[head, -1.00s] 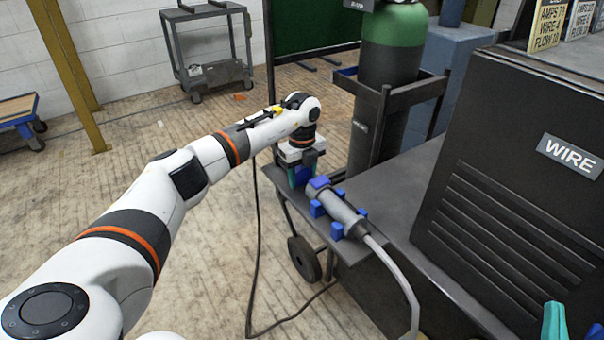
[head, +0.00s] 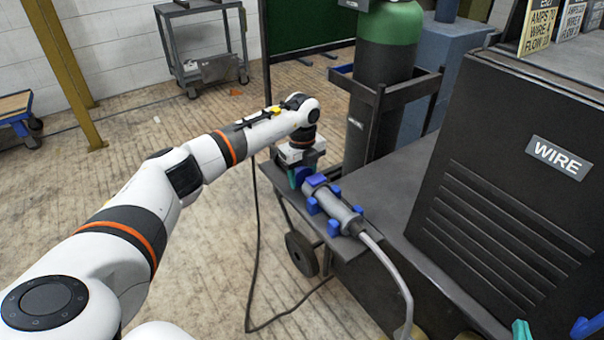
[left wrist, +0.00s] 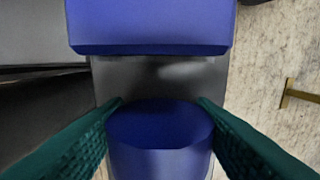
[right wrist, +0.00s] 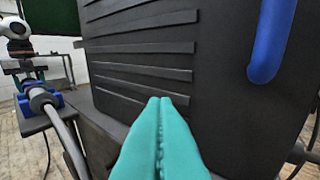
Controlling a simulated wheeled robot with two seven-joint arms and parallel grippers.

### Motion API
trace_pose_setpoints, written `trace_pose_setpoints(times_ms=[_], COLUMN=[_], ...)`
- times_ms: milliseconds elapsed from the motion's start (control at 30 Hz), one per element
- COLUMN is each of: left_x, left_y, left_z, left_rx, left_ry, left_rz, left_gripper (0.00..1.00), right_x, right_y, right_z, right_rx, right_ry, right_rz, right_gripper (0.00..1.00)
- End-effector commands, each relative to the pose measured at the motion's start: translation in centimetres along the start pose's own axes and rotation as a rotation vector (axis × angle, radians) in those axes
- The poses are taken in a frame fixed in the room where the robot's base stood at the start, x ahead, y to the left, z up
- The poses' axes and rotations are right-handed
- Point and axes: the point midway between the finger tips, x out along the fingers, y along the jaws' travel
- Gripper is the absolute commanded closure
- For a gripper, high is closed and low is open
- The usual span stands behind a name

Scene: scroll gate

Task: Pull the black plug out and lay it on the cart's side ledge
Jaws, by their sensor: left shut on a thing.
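The plug looks blue, not black. In the left wrist view a rounded blue part (left wrist: 160,128) sits between the teal fingers, with a wider blue block (left wrist: 150,25) above it. The grey connector (head: 335,203) lies in blue clamps on the ledge (head: 350,248), its grey nose just beside the plug. I cannot tell whether they are fully apart. My right gripper (right wrist: 163,105) is shut and empty before the black machine.
The black wire machine (head: 500,190) fills the right side. A green-topped gas cylinder (head: 385,65) stands in a rack behind the ledge. A grey cable (head: 395,275) runs down from the connector. A blue curved handle (right wrist: 270,45) is near my right gripper. Floor is open at left.

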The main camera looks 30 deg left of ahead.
Motion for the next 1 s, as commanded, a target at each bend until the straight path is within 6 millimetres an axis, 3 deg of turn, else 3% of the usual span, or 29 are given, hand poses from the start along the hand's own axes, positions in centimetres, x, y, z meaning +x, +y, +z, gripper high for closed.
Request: trace_pose_setpoints(times_ms=[133, 167, 300, 667, 867, 1000], left_x=[-0.1, -0.1, -0.1, -0.4, -2.9, -5.5], left_y=[0.0, 0.0, 0.0, 0.0, 0.0, 0.1], left_z=[0.0, 0.0, 0.0, 0.0, -0.1, -0.1], left_rx=[0.0, 0.0, 0.0, 0.0, -0.001, -0.001], left_ry=[0.0, 0.0, 0.0, 0.0, 0.002, 0.002], left_rz=[0.001, 0.001, 0.001, 0.001, 0.002, 0.003], left_gripper=[0.9, 0.47, 0.24, 0.24, 0.24, 0.24], right_x=[0.0, 0.0, 0.0, 0.0, -0.7, -1.7], right_y=[0.0, 0.0, 0.0, 0.0, -0.4, -0.8], right_z=[0.0, 0.0, 0.0, 0.0, -2.3, -4.5], right_rx=[0.0, 0.0, 0.0, 0.0, -0.002, -0.002], right_ry=[0.0, 0.0, -0.001, 0.005, 0.162, 0.317], right_rz=[0.0, 0.0, 0.0, 0.0, -0.009, -0.018], right_gripper=[1.0, 1.0, 1.0, 1.0, 1.0, 1.0])
